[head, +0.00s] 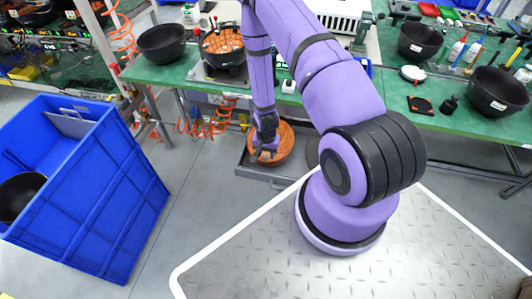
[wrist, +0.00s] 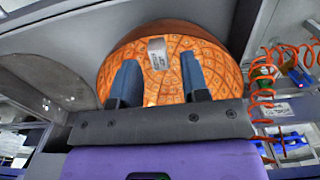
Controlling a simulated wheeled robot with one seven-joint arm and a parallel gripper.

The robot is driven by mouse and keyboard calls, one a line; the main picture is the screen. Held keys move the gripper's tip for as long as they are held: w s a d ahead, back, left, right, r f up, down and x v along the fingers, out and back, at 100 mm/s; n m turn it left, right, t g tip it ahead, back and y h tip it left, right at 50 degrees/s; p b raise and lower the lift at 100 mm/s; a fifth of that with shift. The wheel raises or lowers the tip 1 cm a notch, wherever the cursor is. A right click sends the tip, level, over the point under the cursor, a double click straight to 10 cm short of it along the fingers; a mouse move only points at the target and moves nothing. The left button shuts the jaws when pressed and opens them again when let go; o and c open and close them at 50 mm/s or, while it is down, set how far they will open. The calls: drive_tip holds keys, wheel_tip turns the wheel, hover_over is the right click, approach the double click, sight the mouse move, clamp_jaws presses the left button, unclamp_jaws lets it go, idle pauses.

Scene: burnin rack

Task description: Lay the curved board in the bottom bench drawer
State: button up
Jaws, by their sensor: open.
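The orange curved board (head: 283,141) with a grid pattern lies in the open bottom bench drawer (head: 247,168), below the green bench. In the wrist view the board (wrist: 175,32) shows a pale label and fills the space beyond the fingers. My gripper (head: 259,151) is at the board's left side in the head view. In the wrist view my gripper (wrist: 160,75) has its two fingers apart, with the board behind them. Whether the fingers touch the board I cannot tell. My gripper and arm hide part of the board.
The green bench (head: 160,72) carries several dark bowls, such as one at the left (head: 162,43), and another orange board (head: 222,41) in a black holder. A blue bin (head: 95,200) stands at left. Orange coiled cables (head: 205,123) hang beside the drawer. Grey floor lies between.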

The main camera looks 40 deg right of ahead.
drive_tip(key=w+a+r+n+t, duration=0.1)
drive_tip(key=a+r+n, duration=0.2)
drive_tip(key=r, duration=1.9)
drive_tip(key=a+r+n+t, duration=0.2)
drive_tip(key=a+r, duration=0.1)
drive_tip(key=r, duration=2)
drive_tip(key=s+a+r+n+t, duration=0.1)
drive_tip(key=s+a+r+n, duration=0.1)
drive_tip(key=s+r, duration=0.7)
drive_tip(key=s+a+r+n+t, duration=0.1)
drive_tip(key=s+a+r+n, duration=0.1)
drive_tip(key=s+r, duration=0.6)
drive_tip(key=s+n, duration=0.1)
drive_tip(key=s, duration=0.1)
drive_tip(key=shift+s+a+r, duration=0.3)
drive_tip(key=shift+a+r, duration=0.1)
drive_tip(key=shift+c, duration=0.2)
